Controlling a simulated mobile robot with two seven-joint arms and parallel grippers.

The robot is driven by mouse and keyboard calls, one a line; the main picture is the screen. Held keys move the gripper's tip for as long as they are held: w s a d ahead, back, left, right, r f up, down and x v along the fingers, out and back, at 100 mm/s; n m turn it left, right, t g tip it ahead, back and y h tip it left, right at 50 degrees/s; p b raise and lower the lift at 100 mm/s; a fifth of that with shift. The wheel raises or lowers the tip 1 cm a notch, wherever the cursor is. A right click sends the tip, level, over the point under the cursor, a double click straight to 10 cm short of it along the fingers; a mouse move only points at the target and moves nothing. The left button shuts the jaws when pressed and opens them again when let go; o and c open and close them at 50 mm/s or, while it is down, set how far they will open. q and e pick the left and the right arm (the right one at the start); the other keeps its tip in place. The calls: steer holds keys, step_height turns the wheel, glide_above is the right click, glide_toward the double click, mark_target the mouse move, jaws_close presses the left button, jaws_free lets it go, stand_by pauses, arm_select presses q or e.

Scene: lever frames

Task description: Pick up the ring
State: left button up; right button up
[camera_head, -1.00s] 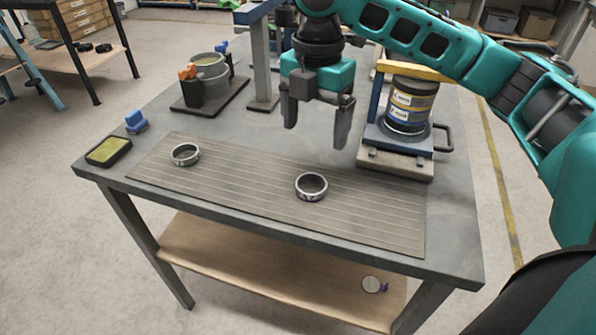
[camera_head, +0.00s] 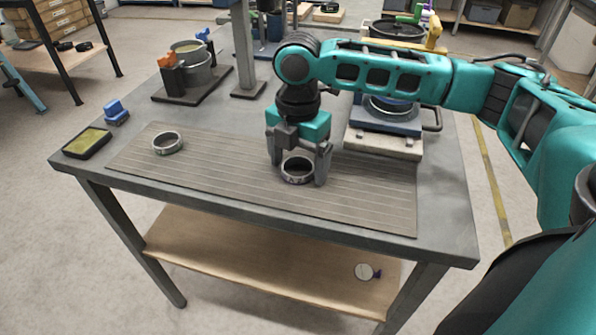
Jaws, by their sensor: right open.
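A dark metal ring (camera_head: 298,179) lies on the grooved grey mat (camera_head: 225,185) near the middle of the table. A second, similar ring (camera_head: 167,143) lies at the left part of the mat. My right gripper (camera_head: 299,172) is pointed down at the middle ring with its fingers apart. One finger is left of the ring and the other right of it. I cannot tell whether the fingers touch it. The gripper hides part of the ring's far side. My left gripper is not in view.
A black tray with a yellow-green pad (camera_head: 87,143) and a blue block (camera_head: 116,112) are at the left edge. A grey pot (camera_head: 195,72) stands at the back left. A fixture (camera_head: 384,145) stands behind right of my gripper. The mat between the rings is clear.

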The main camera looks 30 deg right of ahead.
steer(key=c, duration=1.2)
steer(key=shift+r, duration=0.1)
